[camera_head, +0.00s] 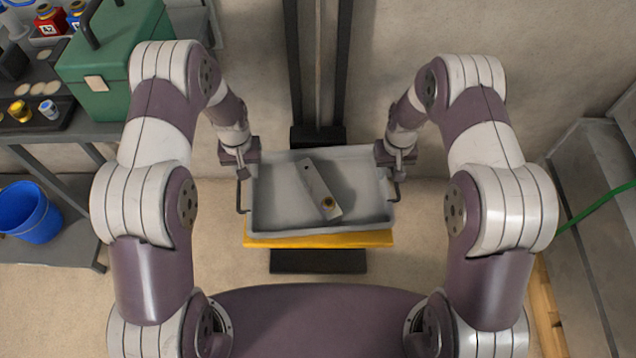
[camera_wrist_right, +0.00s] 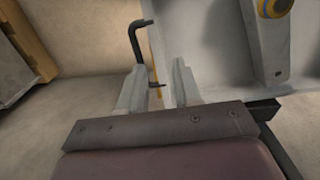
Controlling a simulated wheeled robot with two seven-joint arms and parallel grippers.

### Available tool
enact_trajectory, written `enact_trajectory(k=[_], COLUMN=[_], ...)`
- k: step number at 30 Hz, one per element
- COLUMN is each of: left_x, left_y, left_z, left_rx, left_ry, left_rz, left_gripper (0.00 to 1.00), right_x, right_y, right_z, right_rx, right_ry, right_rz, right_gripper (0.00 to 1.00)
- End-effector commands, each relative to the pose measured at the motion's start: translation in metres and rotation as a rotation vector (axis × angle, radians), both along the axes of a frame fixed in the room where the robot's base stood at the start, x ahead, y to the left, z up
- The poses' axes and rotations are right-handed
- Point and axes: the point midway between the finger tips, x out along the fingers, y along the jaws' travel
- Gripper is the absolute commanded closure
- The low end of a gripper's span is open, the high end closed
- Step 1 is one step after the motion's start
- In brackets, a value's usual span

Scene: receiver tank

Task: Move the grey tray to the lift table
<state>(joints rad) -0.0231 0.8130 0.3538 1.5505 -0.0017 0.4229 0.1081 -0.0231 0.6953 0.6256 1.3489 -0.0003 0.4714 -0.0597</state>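The grey tray (camera_head: 280,213) is at the centre of the head view, over the yellow platform of the lift table (camera_head: 320,240). I cannot tell whether it rests fully on it. A flat grey bar with a brass-coloured round piece (camera_head: 321,190) lies in the tray. My left gripper (camera_head: 241,172) is at the tray's left handle (camera_head: 240,197); its finger gap is unclear. My right gripper (camera_head: 400,172) is at the right handle (camera_head: 396,192).
A dark mast (camera_head: 318,70) rises behind the platform. At left are a bench with a green case (camera_head: 112,70) and a blue bucket (camera_head: 30,212) on a lower shelf. A grey structure (camera_head: 590,190) stands at right. Bare floor lies on both sides of the tray.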

Motion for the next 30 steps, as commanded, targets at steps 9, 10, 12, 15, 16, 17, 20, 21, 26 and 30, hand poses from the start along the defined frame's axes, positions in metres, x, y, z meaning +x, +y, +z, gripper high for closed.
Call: enact_trajectory(k=[9,10,12,15,16,17,20,21,26,30], left_x=[0.000,0.000,0.000,0.000,0.000,0.000,0.000,0.000,0.000,0.000], left_y=[0.000,0.000,0.000,0.000,0.000,0.000,0.000,0.000,0.000,0.000], left_z=[0.104,0.112,0.131,0.158,0.166,0.175,0.199,0.206,0.218,0.216], left_rx=[0.000,0.000,0.000,0.000,0.000,0.000,0.000,0.000,0.000,0.000], left_ry=[0.000,0.000,0.000,0.000,0.000,0.000,0.001,0.001,0.001,0.001], left_rz=[0.000,0.000,0.000,0.000,0.000,0.000,0.000,0.000,0.000,0.000], left_gripper=[0.67,0.67,0.67,0.67,0.67,0.67,0.67,0.67,0.67,0.67], right_x=[0.000,0.000,0.000,0.000,0.000,0.000,0.000,0.000,0.000,0.001], right_y=[0.000,0.000,0.000,0.000,0.000,0.000,0.000,0.000,0.000,0.000], right_z=[0.104,0.112,0.131,0.158,0.166,0.175,0.199,0.206,0.221,0.244], right_rx=[0.000,0.000,0.000,0.000,0.000,0.000,0.000,0.000,0.000,0.000], right_ry=[0.000,0.000,0.000,0.000,0.000,0.000,0.001,0.001,0.000,-0.005], right_rz=[0.000,0.000,0.000,0.000,0.000,0.000,0.000,0.000,0.000,0.000], right_gripper=[0.67,0.67,0.67,0.67,0.67,0.67,0.67,0.67,0.67,0.67])
